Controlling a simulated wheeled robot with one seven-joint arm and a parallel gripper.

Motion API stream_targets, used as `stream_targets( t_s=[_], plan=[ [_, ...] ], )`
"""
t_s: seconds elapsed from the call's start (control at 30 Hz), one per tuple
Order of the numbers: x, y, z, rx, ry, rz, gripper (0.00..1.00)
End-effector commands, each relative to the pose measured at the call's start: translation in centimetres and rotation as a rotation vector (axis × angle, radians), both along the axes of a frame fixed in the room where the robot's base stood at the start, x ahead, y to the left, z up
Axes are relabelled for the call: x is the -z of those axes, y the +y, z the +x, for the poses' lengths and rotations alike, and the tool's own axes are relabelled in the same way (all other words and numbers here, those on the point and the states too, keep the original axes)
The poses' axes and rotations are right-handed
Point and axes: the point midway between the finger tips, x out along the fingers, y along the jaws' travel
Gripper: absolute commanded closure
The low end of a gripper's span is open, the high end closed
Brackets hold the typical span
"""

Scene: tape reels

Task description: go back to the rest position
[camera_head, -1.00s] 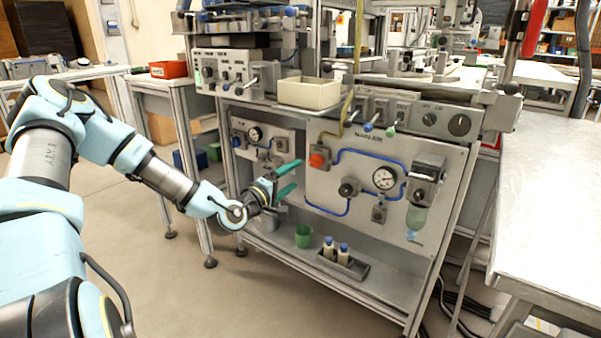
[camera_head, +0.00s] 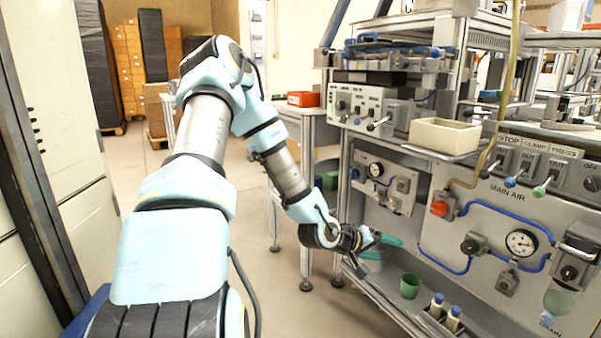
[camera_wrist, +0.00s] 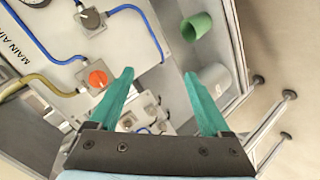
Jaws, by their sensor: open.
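My gripper (camera_head: 384,247) has two green fingers and is in front of the lower left part of the machine's panel. In the wrist view my gripper (camera_wrist: 160,95) is open, with its fingers spread and nothing between them. A green cup (camera_head: 409,286) stands on the machine's lower shelf, below and to the right of my gripper. The green cup also shows in the wrist view (camera_wrist: 197,27), beyond the fingers. My arm stretches from the bottom of the head view up and then down to the machine.
The machine's panel (camera_head: 440,220) carries a gauge (camera_head: 521,243), a red knob (camera_head: 439,208) and blue hoses. Two blue-capped bottles (camera_head: 437,305) stand on the lower shelf. A cream bin (camera_head: 445,135) and a red bin (camera_head: 303,99) are higher up. A pale cabinet (camera_head: 40,190) stands at left.

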Motion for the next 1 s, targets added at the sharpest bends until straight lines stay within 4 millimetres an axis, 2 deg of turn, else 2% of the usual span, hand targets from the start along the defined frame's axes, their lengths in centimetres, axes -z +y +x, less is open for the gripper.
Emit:
stream_targets(
  t_s=[0.1,0.23,0.4,0.5,0.7,0.9,1.0],
  plan=[
    [0.7,5.3,-0.2,0.032,-0.018,0.267,0.19],
    [0.1,11.7,-0.8,0.037,0.0,0.516,0.19],
    [-2.9,19.6,-2.9,0.014,0.069,0.762,0.19],
    [-5.0,23.1,-4.8,-0.006,0.124,0.85,0.19],
    [-8.5,27.2,-8.7,-0.031,0.226,0.92,0.19],
    [-11.1,29.2,-12.5,-0.042,0.315,0.92,0.19],
    [-13.6,29.2,-12.5,-0.038,0.321,0.922,0.19]
  ],
)
